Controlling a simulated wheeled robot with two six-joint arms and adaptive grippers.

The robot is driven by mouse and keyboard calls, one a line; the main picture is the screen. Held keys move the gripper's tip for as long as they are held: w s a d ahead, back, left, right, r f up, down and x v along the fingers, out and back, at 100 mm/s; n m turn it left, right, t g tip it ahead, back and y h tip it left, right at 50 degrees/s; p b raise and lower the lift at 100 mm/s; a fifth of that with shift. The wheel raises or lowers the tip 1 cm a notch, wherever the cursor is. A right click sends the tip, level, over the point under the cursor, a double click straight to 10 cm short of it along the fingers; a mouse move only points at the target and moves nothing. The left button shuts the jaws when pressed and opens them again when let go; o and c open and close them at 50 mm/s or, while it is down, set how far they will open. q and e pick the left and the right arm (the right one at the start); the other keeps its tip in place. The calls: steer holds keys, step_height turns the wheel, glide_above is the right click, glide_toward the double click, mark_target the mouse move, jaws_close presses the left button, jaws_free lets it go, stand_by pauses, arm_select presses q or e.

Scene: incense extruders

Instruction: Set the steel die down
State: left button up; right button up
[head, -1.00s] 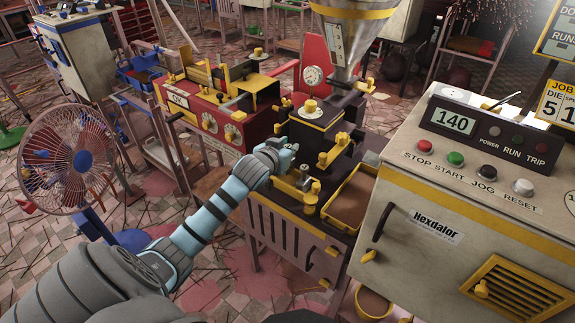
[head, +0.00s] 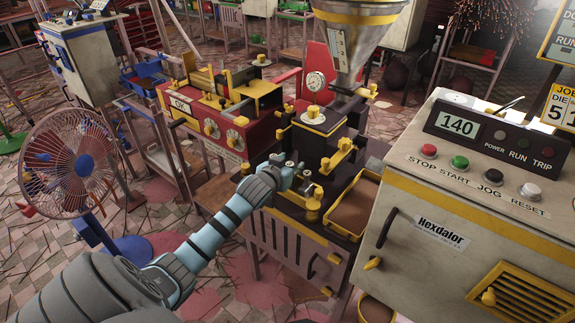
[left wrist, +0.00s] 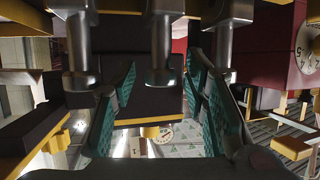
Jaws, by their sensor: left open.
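My left gripper (head: 294,173) is over the yellow-edged bench in front of the dark extruder (head: 310,145). Its fingers are apart; in the left wrist view they show as two teal-lined fingers (left wrist: 160,75) with a gap between them. Small grey metal parts (head: 318,191) are close beside the fingertips in the head view. I cannot tell which of them is the steel die. In the left wrist view, vertical steel posts (left wrist: 160,45) show beyond and between the fingers. Whether the fingers touch them is unclear. My right gripper is in neither view.
A yellow-rimmed tray (head: 352,207) lies right of the gripper, beside the large Hexdalor cabinet (head: 430,215). A red machine with dials (head: 225,120) stands behind left. A steel hopper (head: 360,40) rises above the extruder. A fan (head: 75,160) stands far left.

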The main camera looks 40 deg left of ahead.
arm_select(q)
steer(key=p+v, duration=0.4)
steer(key=v, duration=0.7)
steer(key=s+f+m+g, duration=0.1)
steer(key=s+f+g, duration=0.2)
steer(key=s+f, duration=0.8)
steer(key=s+f+g, duration=0.3)
steer(key=f+g, duration=0.1)
steer(key=f, duration=1.5)
steer(key=s+d+f+m+g+h, duration=0.1)
steer(key=s+d+f+g, duration=0.15)
steer(key=s+f, duration=0.45)
steer(key=s+d+f+g+h, duration=0.1)
steer(key=s+d+f, duration=0.35)
steer(key=s, duration=0.45)
steer(key=s+d+m+g+h+p, duration=0.1)
steer(key=s+d+p, duration=0.2)
steer(key=s, duration=0.7)
steer(key=shift+s+d+f+m, duration=0.2)
steer(key=shift+d+f+m, duration=0.1)
steer(key=shift+d, duration=0.9)
